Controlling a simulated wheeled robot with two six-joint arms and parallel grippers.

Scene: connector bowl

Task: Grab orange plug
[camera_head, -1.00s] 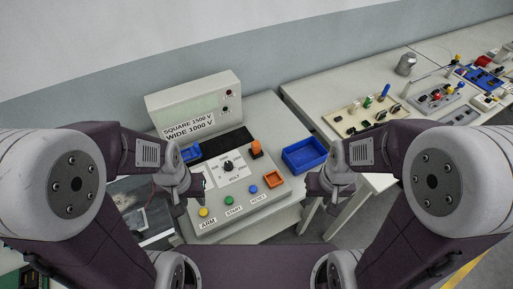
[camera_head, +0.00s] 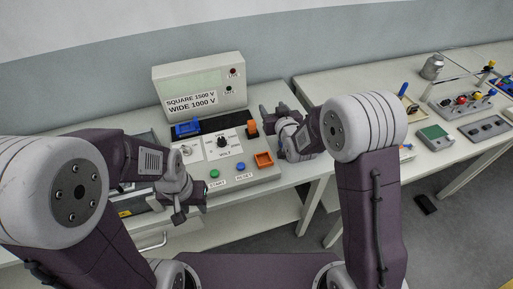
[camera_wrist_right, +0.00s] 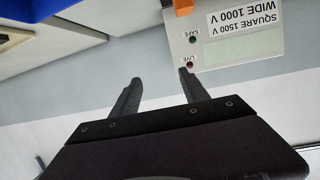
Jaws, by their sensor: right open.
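The orange plug (camera_head: 252,128) stands upright at the right end of the black strip on the control panel, below the grey display box. In the right wrist view the plug (camera_wrist_right: 183,7) shows only in part, at the top edge. My right gripper (camera_head: 273,109) is open and empty, just right of the plug and apart from it. Its two spread fingers (camera_wrist_right: 160,90) also show in the right wrist view, with nothing between them. My left gripper (camera_head: 188,208) hangs over the panel's front left corner; its jaw opening is unclear.
A blue plug (camera_head: 187,129) sits at the strip's left end. An orange square socket (camera_head: 264,159) is on the panel's right side. The display box (camera_head: 199,83) stands behind. A blue tray (camera_wrist_right: 40,8) shows at the wrist view's top left. Another bench (camera_head: 385,80) with devices is right.

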